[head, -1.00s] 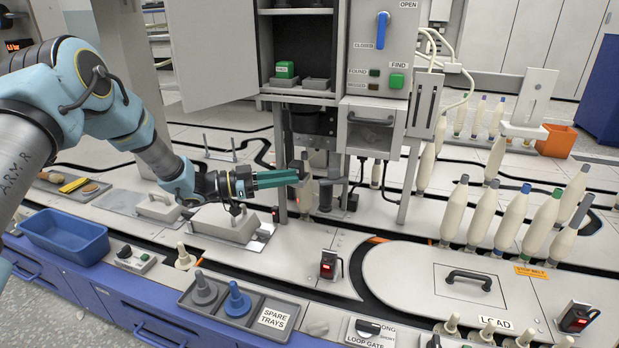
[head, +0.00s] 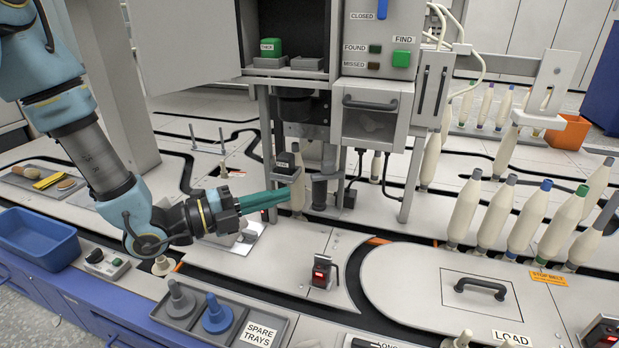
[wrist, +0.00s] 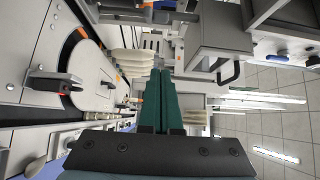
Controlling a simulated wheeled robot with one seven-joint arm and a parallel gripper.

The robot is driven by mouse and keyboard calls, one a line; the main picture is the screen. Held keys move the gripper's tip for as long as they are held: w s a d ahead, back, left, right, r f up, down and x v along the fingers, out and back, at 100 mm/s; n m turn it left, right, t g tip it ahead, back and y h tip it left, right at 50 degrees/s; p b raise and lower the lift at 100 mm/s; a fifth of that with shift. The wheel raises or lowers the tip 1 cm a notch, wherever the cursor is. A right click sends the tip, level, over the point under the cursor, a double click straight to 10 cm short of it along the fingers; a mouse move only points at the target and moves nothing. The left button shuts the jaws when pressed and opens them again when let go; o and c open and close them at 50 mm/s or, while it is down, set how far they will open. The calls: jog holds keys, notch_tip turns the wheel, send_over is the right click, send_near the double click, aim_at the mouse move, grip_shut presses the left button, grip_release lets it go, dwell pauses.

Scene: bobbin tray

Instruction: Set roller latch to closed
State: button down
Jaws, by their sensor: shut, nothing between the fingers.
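A blue lever (head: 382,8) is on the grey cabinet's front panel, cut off by the top edge of the head view. A CLOSED label is to its lower left; no label naming it as the roller latch is readable. My gripper (head: 288,196) has long green fingers pressed together and empty, pointing right. Its tips are low in front of the cabinet, beside a pale upright bobbin (head: 298,184) and a dark grey roller (head: 320,190); I cannot tell whether they touch. The wrist view also shows the shut fingers (wrist: 160,72).
A box with a dark handle (head: 371,115) hangs under the panel, and metal legs stand beside it. A green FIND button (head: 401,58) is on the panel. Bobbins (head: 520,215) stand at the right. A blue bin (head: 38,238) and the spare trays (head: 215,315) are in front.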

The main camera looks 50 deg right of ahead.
aim_at(318, 178)
jog(key=d+b, duration=0.1)
jog(key=d, duration=0.2)
jog(key=s+d+b, duration=0.1)
jog(key=d, duration=0.3)
jog(key=s+d+b, duration=0.1)
jog(key=d, duration=0.2)
jog(key=shift+s+d, duration=0.2)
jog(key=shift+d, duration=0.1)
jog(key=shift+w+d, duration=0.4)
jog(key=shift+w, duration=0.05)
